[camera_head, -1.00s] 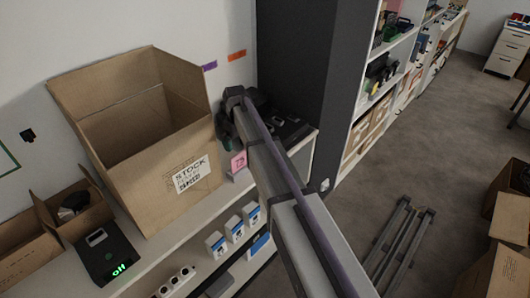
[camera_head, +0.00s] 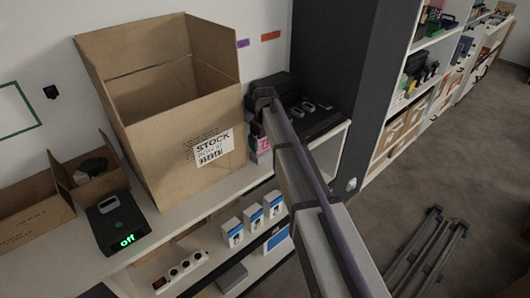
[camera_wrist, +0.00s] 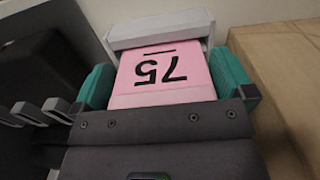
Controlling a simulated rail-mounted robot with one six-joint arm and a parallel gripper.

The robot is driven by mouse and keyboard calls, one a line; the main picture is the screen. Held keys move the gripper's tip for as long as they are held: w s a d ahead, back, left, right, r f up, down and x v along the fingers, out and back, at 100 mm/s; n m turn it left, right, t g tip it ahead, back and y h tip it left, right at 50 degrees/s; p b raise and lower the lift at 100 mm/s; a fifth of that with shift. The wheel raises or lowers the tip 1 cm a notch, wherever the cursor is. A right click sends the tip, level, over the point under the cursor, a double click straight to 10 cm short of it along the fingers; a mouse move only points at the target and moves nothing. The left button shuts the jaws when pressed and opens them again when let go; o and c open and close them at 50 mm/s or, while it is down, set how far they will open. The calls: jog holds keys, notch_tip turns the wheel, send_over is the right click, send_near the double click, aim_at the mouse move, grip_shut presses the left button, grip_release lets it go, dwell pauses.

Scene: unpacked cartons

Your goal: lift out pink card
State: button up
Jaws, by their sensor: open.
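The pink card (camera_wrist: 160,75) shows large in the wrist view, with a black "75" upside down on it. It sits against a pale grey holder (camera_wrist: 158,38), whose edge shows behind its far end. My gripper (camera_wrist: 165,83) is open, with one teal finger on each side of the card; I cannot tell if they touch it. In the head view the card (camera_head: 264,145) is partly visible beside my arm, between the large carton and the black case. My gripper's fingers are mostly hidden there.
A large open carton (camera_head: 172,150) marked STOCK stands close to the left of the card. A black case (camera_head: 322,118) lies to its right, by a dark column (camera_head: 335,50). A black device (camera_head: 118,222) reading "off" sits on the shelf top, further left.

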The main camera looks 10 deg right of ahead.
jog(key=c, duration=0.7)
notch_tip(320, 180, up, 10)
jog(key=p, duration=1.1)
jog(key=shift+r, duration=0.2)
jog(key=shift+f, duration=0.2)
